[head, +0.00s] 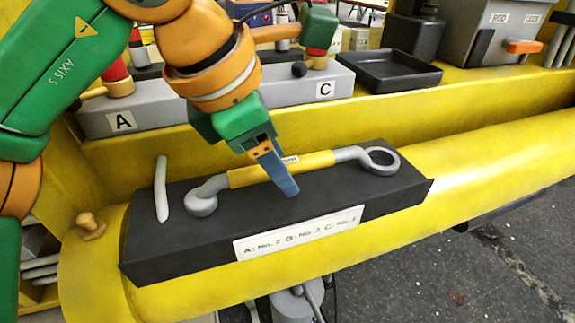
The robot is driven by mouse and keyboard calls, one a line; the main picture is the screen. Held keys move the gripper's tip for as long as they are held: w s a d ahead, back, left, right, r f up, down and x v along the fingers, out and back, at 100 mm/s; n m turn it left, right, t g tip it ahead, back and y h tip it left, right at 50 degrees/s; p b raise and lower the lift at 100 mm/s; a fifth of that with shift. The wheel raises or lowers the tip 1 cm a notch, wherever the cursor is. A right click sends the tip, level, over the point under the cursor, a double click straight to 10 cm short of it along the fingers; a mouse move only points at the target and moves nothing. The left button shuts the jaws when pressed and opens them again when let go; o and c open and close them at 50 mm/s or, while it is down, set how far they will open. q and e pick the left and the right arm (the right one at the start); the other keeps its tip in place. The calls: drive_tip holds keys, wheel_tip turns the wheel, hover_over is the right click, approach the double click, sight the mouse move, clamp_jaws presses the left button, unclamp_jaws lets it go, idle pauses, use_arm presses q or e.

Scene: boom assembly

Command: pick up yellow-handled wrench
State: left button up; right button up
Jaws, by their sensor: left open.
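The yellow-handled wrench (318,160) lies across the top of a black block (225,227), its ring end at the right and its other grey end at the left. My left gripper (286,187) comes down from above at the middle of the yellow handle. Its blue finger overlaps the handle in the picture and hides part of it. The jaws are open; whether they touch the handle cannot be told. My right gripper is not in view.
A small grey rod (161,188) stands at the block's left end. A white label (298,233) is on the block's front. Behind are a grey box marked A and C (113,120) and a black tray (393,72). A yellow beam (490,160) lies under the block.

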use_arm(q)
drive_tip(key=shift+s+r, duration=0.15)
drive_tip(key=shift+s, duration=0.15)
clamp_jaws()
drive_tip(key=shift+w, duration=0.1)
idle(1.0)
